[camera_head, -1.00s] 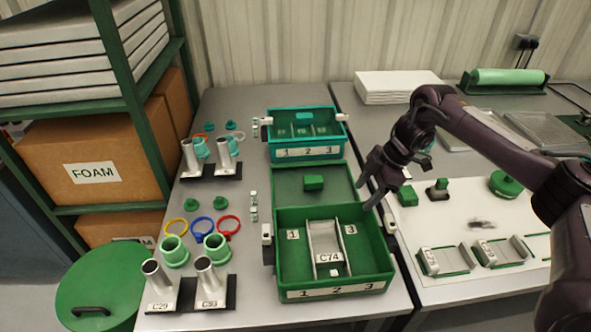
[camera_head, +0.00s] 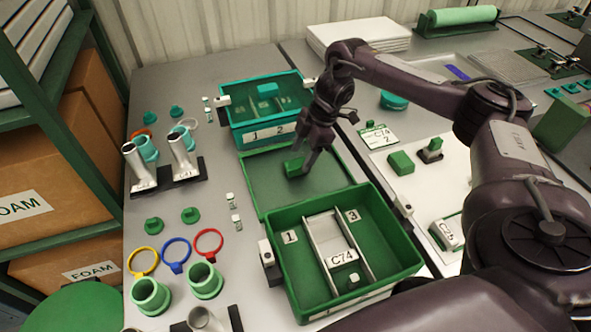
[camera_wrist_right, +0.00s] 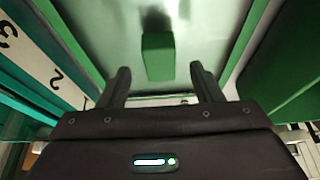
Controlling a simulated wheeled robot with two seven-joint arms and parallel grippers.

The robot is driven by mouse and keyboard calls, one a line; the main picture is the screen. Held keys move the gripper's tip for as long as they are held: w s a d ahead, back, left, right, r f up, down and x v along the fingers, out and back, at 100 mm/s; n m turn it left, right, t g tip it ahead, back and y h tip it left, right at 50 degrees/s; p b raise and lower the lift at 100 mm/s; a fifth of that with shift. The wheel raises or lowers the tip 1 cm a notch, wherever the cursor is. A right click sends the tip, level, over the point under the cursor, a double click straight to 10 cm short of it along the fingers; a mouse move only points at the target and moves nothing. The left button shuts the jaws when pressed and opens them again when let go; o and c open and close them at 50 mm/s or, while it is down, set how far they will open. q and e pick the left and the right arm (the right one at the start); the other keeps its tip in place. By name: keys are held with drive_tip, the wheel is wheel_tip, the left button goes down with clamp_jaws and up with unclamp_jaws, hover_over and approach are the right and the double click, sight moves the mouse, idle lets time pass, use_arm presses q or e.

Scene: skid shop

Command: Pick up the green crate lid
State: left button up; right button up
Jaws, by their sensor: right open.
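The green crate lid (camera_head: 262,184) lies flat behind the open green crate (camera_head: 387,262), with a green block handle (camera_head: 292,167) on top. In the right wrist view the lid (camera_wrist_right: 200,28) fills the upper middle, with the handle (camera_wrist_right: 158,56) between and beyond the fingertips. My right gripper (camera_head: 306,168) points down at the lid, close to the handle. It also shows in the right wrist view (camera_wrist_right: 160,78), open and empty, a finger to each side of the handle's line. Contact with the lid cannot be told. My left gripper is not in view.
A teal crate (camera_head: 236,135) with its own contents stands just behind the lid. Small white-capped vials (camera_head: 234,210), coloured rings (camera_head: 176,256) and metal tubes (camera_head: 140,165) stand to the left. A white board (camera_head: 385,165) with green parts lies to the right.

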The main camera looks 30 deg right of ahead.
sight(296, 169)
drive_tip(key=shift+x, duration=1.4)
drive_tip(key=shift+w, duration=0.1)
drive_tip(key=c, duration=1.2)
drive_tip(key=shift+c, duration=0.3)
drive_tip(key=shift+r, duration=0.15)
